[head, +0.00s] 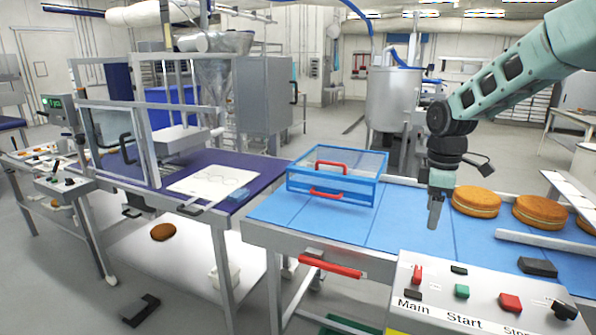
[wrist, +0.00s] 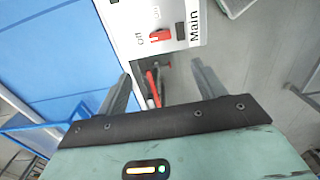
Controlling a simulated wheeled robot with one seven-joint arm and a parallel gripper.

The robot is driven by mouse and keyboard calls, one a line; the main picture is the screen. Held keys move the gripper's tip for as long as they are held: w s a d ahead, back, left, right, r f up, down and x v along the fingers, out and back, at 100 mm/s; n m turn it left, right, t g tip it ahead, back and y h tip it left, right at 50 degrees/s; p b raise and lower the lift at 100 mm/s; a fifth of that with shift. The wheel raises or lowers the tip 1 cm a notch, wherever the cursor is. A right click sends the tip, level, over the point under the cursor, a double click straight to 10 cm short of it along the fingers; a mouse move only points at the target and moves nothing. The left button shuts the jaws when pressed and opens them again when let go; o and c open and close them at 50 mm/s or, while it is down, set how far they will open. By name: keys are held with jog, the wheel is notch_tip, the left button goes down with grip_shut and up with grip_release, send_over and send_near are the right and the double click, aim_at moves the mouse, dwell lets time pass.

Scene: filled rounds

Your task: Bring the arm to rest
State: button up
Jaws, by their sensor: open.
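My arm comes in from the upper right of the head view and bends down, so that my gripper (head: 434,215) points downward.
A clear blue box (head: 340,192) with red handles stands on the blue tabletop (head: 290,212). Filled rounds (head: 477,201) lie right of my gripper. A purple table (head: 150,165) with a framed guard is at left. One brown round (head: 163,231) lies lower down. Grey floor lies behind.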

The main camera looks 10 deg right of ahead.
jog(key=s+a+m+b, duration=0.1)
jog(key=s+a, duration=0.6)
jog(key=a, duration=0.3)
jog(key=s+a, duration=0.6)
jog(key=a, duration=0.5)
jog(key=s+a+f+m, duration=0.1)
jog(key=s+a, duration=0.1)
jog(key=s, duration=0.7)
jog(key=s+a+f+m, duration=0.1)
jog(key=s+a+f, duration=0.1)
jog(key=s, duration=0.6)
jog(key=shift+s+a+m+y+b, duration=0.3)
jog(key=shift+s+a, duration=0.05)
jog(key=shift+a, duration=0.35)
jog(key=shift+c, duration=0.3)
